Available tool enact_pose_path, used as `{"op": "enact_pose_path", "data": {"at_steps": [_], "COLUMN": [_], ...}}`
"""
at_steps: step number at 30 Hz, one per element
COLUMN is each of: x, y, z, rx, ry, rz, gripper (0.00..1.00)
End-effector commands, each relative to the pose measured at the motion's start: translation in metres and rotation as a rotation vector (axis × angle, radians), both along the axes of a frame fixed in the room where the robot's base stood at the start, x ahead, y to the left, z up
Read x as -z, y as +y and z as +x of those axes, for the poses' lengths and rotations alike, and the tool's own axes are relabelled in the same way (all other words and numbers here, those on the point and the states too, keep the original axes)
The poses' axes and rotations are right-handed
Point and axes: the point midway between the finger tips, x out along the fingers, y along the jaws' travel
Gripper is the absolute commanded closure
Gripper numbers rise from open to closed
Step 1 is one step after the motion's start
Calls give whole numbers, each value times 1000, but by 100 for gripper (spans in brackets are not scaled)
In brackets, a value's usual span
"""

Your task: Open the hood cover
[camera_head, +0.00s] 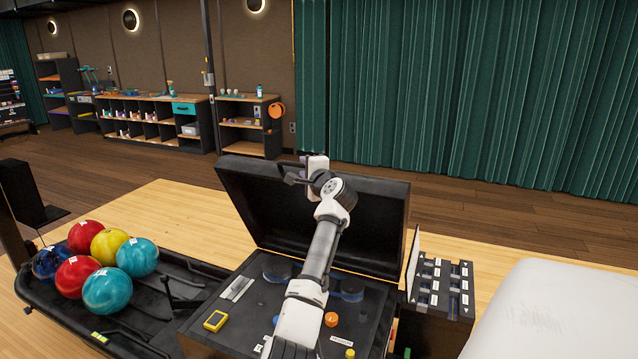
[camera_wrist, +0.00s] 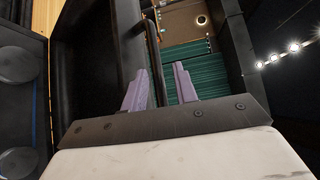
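The hood cover (camera_head: 270,205) is a black lid, raised and tilted back from the black machine body (camera_head: 255,318) in the head view. Its dark panel (camera_wrist: 95,60) fills the left of the wrist view. My gripper (camera_head: 305,176) is at the lid's upper edge. In the wrist view, the two purple fingers of my gripper (camera_wrist: 160,88) stand apart, with a thin black handle bar (camera_wrist: 153,50) passing between them. The bar runs close to the left finger, and a gap shows on the right. Whether a finger touches the bar is unclear.
Several coloured balls (camera_head: 107,290) lie in a black rack left of the machine. A black slotted unit (camera_head: 440,290) stands right of it, beside a white rounded surface (camera_head: 560,310). Shelves (camera_head: 155,120) and green curtains (camera_head: 470,90) are far behind, across open floor.

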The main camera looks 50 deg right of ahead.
Motion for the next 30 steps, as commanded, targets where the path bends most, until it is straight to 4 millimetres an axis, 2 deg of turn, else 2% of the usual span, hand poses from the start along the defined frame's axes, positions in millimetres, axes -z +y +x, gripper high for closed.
{"op": "enact_pose_path", "data": {"at_steps": [18, 24, 30], "x": [-3, -5, -6], "y": [41, 46, 47], "z": [-85, -97, -98], "rx": [-1, -1, -1], "ry": [-2, -1, -1], "rz": [-3, -2, -1], "gripper": [71, 71, 71]}}
